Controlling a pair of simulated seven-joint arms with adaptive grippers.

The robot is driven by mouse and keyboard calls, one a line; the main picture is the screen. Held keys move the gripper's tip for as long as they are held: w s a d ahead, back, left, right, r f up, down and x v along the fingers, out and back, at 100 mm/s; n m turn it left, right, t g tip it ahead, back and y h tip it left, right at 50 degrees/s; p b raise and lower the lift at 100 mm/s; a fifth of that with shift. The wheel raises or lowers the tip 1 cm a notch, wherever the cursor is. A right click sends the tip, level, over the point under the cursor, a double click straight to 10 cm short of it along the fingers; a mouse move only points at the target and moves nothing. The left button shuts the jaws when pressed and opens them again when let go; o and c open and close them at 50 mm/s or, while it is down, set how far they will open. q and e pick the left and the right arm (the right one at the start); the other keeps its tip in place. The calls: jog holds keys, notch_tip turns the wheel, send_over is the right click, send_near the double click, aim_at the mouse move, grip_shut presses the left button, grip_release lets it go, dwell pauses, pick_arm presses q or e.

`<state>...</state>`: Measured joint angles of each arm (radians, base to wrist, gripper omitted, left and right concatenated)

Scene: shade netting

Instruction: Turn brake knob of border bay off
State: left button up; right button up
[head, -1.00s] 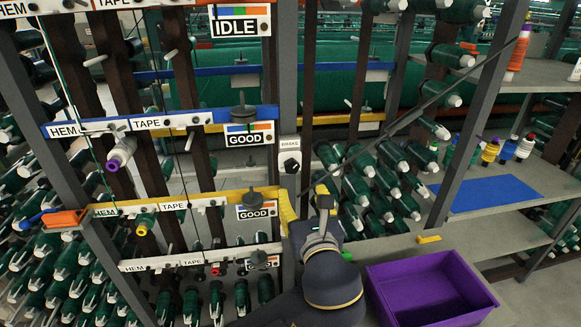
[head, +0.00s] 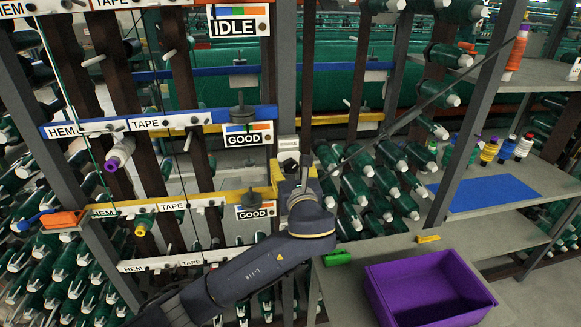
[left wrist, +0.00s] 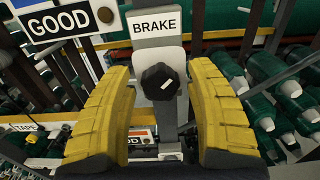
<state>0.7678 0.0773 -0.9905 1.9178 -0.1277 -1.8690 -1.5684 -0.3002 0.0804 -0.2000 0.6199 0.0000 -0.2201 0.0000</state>
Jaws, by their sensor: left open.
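A black brake knob (left wrist: 160,82) with a short white mark, tilted, sits on a pale plate under a BRAKE label (left wrist: 155,25) on a grey upright. In the head view the knob (head: 290,165) shows small on the post right of the GOOD signs. My left gripper (head: 290,178) is at the post, in front of the knob. In the left wrist view its yellow ridged fingers (left wrist: 162,105) stand open on either side of the knob, with gaps to both. No label reading "border" is legible. My right gripper is out of view.
A GOOD sign (left wrist: 60,22) is left of the knob. Rails with HEM and TAPE labels (head: 145,145) and pegs lie to the left. Green spools (head: 370,190) crowd the right.

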pick_arm(q)
jog(key=shift+c, duration=0.3)
grip_shut()
dwell(0.4)
jog(key=n, duration=0.2)
jog(key=shift+n, duration=2.4)
